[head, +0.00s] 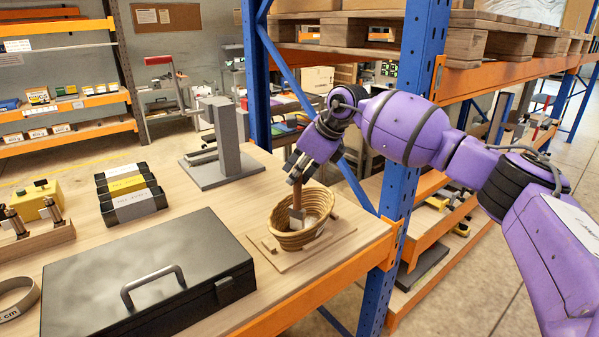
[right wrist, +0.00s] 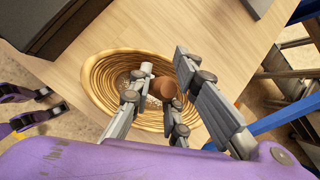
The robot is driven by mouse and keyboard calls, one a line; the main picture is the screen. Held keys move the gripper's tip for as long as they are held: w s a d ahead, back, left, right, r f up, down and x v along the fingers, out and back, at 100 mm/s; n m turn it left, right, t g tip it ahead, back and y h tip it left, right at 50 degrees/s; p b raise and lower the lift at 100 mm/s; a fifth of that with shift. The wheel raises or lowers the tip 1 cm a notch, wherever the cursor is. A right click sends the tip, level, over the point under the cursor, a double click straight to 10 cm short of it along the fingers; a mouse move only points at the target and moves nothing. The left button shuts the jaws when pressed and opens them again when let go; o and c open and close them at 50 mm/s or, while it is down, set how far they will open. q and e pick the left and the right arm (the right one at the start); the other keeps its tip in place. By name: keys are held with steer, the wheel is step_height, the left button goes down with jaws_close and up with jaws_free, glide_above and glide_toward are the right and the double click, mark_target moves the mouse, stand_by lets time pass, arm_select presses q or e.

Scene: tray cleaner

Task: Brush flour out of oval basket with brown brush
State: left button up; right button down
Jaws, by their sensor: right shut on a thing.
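The oval woven basket (head: 285,240) sits on a thin wooden board (head: 340,233) near the table's right edge. My right gripper (head: 298,178) is above the basket, fingers pointing down, shut on the brown brush (head: 297,196). The brush stands roughly upright with its lower end inside the basket; I cannot tell whether it touches the bottom. In the right wrist view the fingers straddle the brush's round brown end (right wrist: 165,88) over the basket (right wrist: 98,78). Whitish specks of flour (right wrist: 122,80) show inside the basket, partly hidden by the fingers. My left gripper is not in view.
A black case (head: 140,270) lies in front, left of the basket. A grey stand (head: 222,150) is behind, with labelled boxes (head: 130,195) to its left. A blue rack post (head: 400,150) rises close to my right arm.

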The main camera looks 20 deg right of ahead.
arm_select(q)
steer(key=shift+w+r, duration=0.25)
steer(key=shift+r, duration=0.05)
arm_select(e)
steer(key=shift+s+a+f, duration=0.25)
steer(key=shift+s+a, duration=0.9)
steer(key=shift+a, duration=0.1)
step_height(320, 180, up, 13)
stand_by(0.5)
